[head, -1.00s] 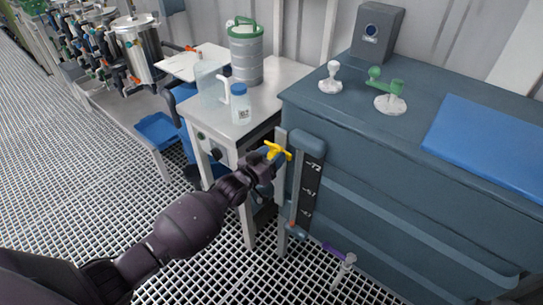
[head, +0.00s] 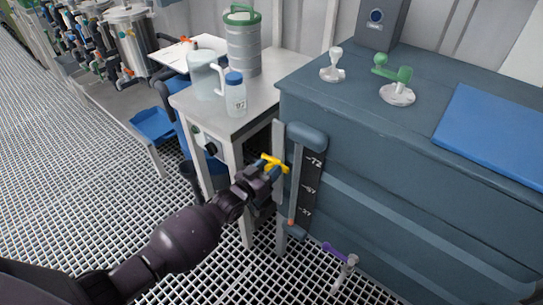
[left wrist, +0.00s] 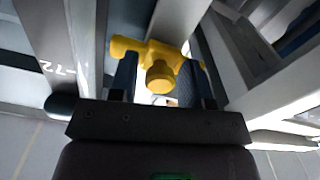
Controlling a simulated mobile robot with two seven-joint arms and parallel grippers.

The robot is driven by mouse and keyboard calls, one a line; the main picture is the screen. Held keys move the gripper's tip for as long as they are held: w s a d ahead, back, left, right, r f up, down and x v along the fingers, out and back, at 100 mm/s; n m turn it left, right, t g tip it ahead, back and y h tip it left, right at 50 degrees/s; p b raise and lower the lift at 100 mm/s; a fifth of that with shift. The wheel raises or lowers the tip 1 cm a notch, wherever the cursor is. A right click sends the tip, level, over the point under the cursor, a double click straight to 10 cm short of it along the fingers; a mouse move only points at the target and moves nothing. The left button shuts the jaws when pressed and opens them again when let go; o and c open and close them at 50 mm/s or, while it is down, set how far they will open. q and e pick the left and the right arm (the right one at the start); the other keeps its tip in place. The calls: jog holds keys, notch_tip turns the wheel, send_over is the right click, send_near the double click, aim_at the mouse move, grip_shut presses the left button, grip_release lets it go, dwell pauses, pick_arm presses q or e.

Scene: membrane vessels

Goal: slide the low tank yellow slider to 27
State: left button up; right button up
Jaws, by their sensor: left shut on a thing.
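The yellow slider (head: 273,163) sits on the upright rail (head: 278,200) at the front left corner of the blue-grey tank (head: 420,170). It is just below the 72 mark on the black scale (head: 309,190), and marks that look like 47 and 27 show lower down. My left gripper (head: 268,172) is shut on the yellow slider. In the left wrist view the slider (left wrist: 158,74) is between the two fingers (left wrist: 165,85), and a 72 mark shows at the left. My right gripper is not in view.
A purple-handled valve (head: 338,252) sticks out low in front of the tank. A metal side table (head: 240,118) with a blue-capped bottle (head: 235,95) and a green-topped canister (head: 243,40) stands left of the rail. A blue panel (head: 495,135) lies on the tank top.

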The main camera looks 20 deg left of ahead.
aim_at(276, 196)
pick_arm(q)
jog(key=f, duration=0.2)
jog(key=f+b, duration=0.1)
jog(key=f, duration=0.2)
jog(key=f+b, duration=0.1)
jog(key=f, duration=0.2)
jog(key=shift+s, duration=0.3)
notch_tip(276, 196, down, 8)
jog(key=b, duration=0.4)
jog(key=shift+f+b, duration=0.1)
jog(key=shift+b, duration=0.2)
jog(key=shift+w+f+b, duration=0.15)
jog(key=shift+f+b, duration=0.2)
jog(key=shift+f, duration=0.15)
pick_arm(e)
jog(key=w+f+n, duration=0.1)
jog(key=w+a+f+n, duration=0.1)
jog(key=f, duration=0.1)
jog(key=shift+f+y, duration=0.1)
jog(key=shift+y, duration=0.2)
pick_arm(q)
jog(key=o, duration=0.9)
jog(key=shift+o, duration=0.5)
jog(key=shift+w, duration=0.1)
